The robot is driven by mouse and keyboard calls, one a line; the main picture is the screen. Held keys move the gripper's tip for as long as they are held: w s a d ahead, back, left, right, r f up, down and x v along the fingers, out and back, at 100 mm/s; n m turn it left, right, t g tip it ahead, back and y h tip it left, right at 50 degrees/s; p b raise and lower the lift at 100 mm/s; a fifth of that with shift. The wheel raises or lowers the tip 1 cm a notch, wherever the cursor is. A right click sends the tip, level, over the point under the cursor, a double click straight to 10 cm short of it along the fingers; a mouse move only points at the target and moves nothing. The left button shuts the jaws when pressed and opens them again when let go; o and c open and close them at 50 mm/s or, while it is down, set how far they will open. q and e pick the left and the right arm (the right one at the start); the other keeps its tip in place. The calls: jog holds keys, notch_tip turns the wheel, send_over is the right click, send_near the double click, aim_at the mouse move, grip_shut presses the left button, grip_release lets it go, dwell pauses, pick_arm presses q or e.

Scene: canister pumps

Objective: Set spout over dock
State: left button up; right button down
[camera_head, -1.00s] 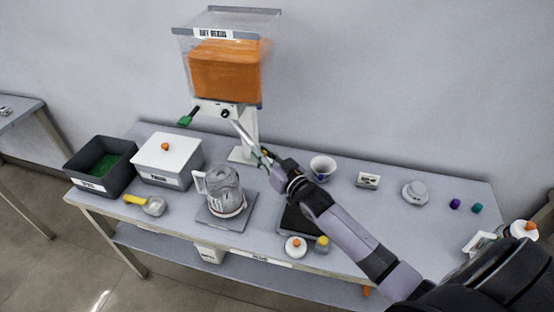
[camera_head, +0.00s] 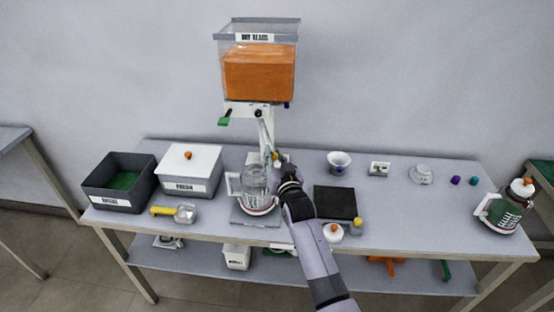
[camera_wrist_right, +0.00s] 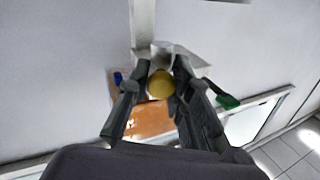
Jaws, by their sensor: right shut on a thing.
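My right gripper (camera_head: 275,162) is shut on the yellow knob (camera_wrist_right: 160,85) at the end of the metal spout (camera_head: 266,135). The spout slopes down from under the dispenser (camera_head: 259,75), which holds orange contents. Its outlet end is partly hidden by the gripper. A clear jug (camera_head: 255,180) with a white handle stands upright on a grey square plate (camera_head: 240,217), which may be the dock. The gripper is just right of and behind the jug's top; I cannot tell whether the spout end is over it. My left gripper is not in view.
A dark square pad (camera_head: 335,203) lies right of my arm. A white-lidded bin (camera_head: 190,165), a dark bin (camera_head: 100,200) and a yellow-handled scoop (camera_head: 175,212) are on the left. A filled jug (camera_head: 505,212) stands far right. A green lever (camera_head: 224,121) hangs under the dispenser.

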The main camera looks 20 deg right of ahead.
jog(key=shift+a, duration=0.2)
jog(key=c, duration=1.6)
grip_release()
jog(key=shift+w+f, duration=0.1)
jog(key=shift+o, duration=0.9)
